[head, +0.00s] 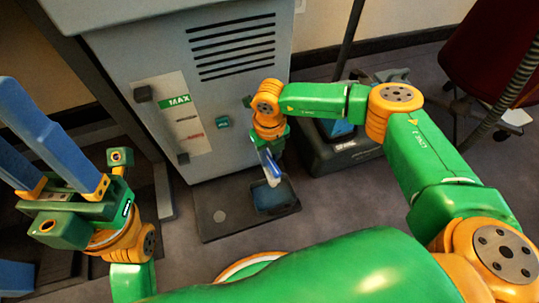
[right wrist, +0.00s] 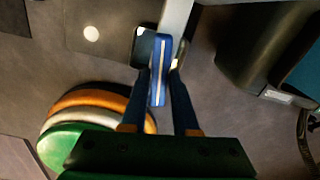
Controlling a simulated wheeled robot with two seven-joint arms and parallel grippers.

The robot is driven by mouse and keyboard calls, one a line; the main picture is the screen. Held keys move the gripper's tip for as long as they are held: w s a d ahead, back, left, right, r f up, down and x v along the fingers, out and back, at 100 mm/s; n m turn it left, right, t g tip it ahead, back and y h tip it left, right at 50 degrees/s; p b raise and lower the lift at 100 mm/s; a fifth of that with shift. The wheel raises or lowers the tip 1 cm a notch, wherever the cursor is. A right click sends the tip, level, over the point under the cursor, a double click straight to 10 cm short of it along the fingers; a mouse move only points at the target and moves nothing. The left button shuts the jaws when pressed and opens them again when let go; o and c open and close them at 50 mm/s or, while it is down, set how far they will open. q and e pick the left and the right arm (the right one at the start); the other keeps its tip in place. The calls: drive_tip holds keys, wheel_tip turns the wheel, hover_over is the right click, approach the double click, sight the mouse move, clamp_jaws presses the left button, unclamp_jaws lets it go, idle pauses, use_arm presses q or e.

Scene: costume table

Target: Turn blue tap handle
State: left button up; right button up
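The tall grey cabinet (head: 205,100) has a MAX gauge strip (head: 180,112) and a small teal knob (head: 222,122) on its front. In the right wrist view, a blue tap handle (right wrist: 158,70) with a pale stripe lies between the fingers of my right gripper (right wrist: 160,82). The fingers appear closed on its sides, though exact contact is hard to see. In the head view my right gripper (head: 271,160) points down in front of the cabinet, above a dark tray (head: 292,209). My left gripper (head: 65,150) is at the left, fingers wide apart and empty.
The tray stands on a dark floor plate (head: 228,228) at the cabinet's foot. A dark bin-like object (head: 335,158) stands just right of the cabinet. A dark red chair (head: 495,50) is at the far right. Bare floor shows in between.

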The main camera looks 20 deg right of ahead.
clamp_jaws()
drive_tip(key=shift+n, duration=0.3)
drive_tip(key=n, duration=0.2)
drive_tip(key=shift+n, duration=0.4)
drive_tip(key=n, duration=0.3)
drive_tip(key=shift+n+p, duration=0.3)
drive_tip(key=shift+p, duration=0.05)
drive_tip(key=n, duration=0.4)
drive_tip(key=shift+n, duration=0.3)
drive_tip(key=n, duration=0.2)
drive_tip(key=shift+n+b, duration=0.3)
drive_tip(key=shift+n, duration=1)
